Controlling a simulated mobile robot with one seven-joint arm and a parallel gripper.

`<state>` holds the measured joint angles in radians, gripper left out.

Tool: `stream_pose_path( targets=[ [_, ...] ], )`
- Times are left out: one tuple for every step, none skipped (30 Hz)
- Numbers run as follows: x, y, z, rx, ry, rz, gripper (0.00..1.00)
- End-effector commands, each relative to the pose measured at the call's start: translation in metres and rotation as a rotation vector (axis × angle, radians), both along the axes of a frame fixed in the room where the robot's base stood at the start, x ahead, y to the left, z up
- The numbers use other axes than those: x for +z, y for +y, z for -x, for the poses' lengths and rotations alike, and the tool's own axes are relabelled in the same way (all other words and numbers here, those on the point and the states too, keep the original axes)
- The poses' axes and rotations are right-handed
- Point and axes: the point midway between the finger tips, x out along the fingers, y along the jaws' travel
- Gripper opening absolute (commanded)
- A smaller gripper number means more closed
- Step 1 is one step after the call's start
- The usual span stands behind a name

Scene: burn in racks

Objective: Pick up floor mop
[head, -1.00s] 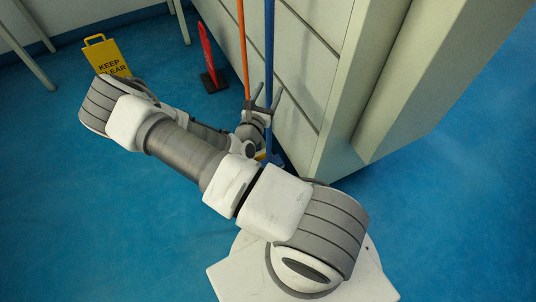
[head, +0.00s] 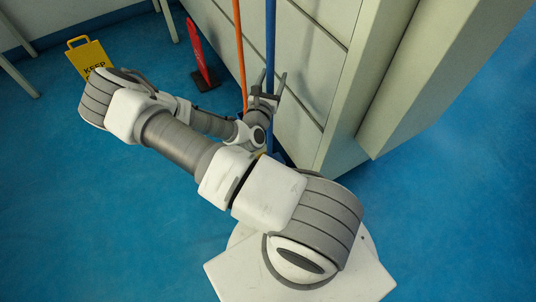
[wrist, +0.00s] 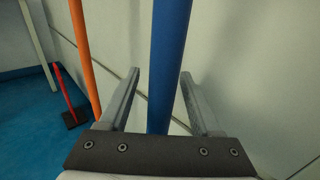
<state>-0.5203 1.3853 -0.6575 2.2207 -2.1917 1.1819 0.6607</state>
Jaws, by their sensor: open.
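A blue pole (head: 270,45) stands upright close to the pale cabinet wall, with an orange pole (head: 240,50) to its left. Both look like long cleaning-tool handles. Their lower ends are hidden behind my arm, so I cannot tell for sure which is the floor mop. My gripper (head: 267,84) is open at the blue pole. In the wrist view the blue pole (wrist: 168,45) runs between the two spread fingers of my gripper (wrist: 160,75), with gaps on both sides. The orange pole (wrist: 84,45) is outside the left finger.
The cabinet (head: 305,75) rises right behind the poles. A red sign (head: 198,50) on a dark base and a yellow warning sign (head: 88,56) stand to the left. Pale table legs are at upper left. The blue floor (head: 60,200) is clear at left and right.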

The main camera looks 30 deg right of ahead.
Motion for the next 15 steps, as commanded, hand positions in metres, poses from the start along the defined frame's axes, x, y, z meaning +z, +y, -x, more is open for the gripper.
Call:
stream_pose_path(
  targets=[
    [0.0,-0.0004,0.0002,0.0,0.0,0.0,0.65],
    [0.0001,-0.0004,0.0002,0.0,0.0,0.0,0.65],
    [0.0001,-0.0004,0.0002,0.0,0.0,0.0,0.65],
    [0.0002,-0.0003,0.0001,0.0,0.0,0.0,0.65],
    [0.0002,-0.0003,0.0001,0.0,0.0,0.0,0.65],
    [0.0002,-0.0003,0.0001,0.0,0.0,0.0,0.65],
    [0.0002,-0.0003,0.0001,0.0,0.0,0.0,0.63],
    [0.0002,-0.0003,0.0001,0.0,0.0,0.0,0.58],
    [0.0002,-0.0003,0.0001,0.0,0.0,0.0,0.5],
    [0.0002,-0.0003,0.0001,0.0,0.0,0.0,0.45],
    [0.0002,-0.0003,0.0,0.0,0.0,0.0,0.4],
    [0.0002,-0.0003,0.0,0.0,0.0,0.0,0.32],
    [0.0002,-0.0003,0.0,0.0,0.0,0.0,0.27],
    [0.0002,-0.0003,0.0,0.0,0.0,0.0,0.22],
    [0.0002,-0.0003,0.0,0.0,0.0,0.0,0.14]
  ],
)
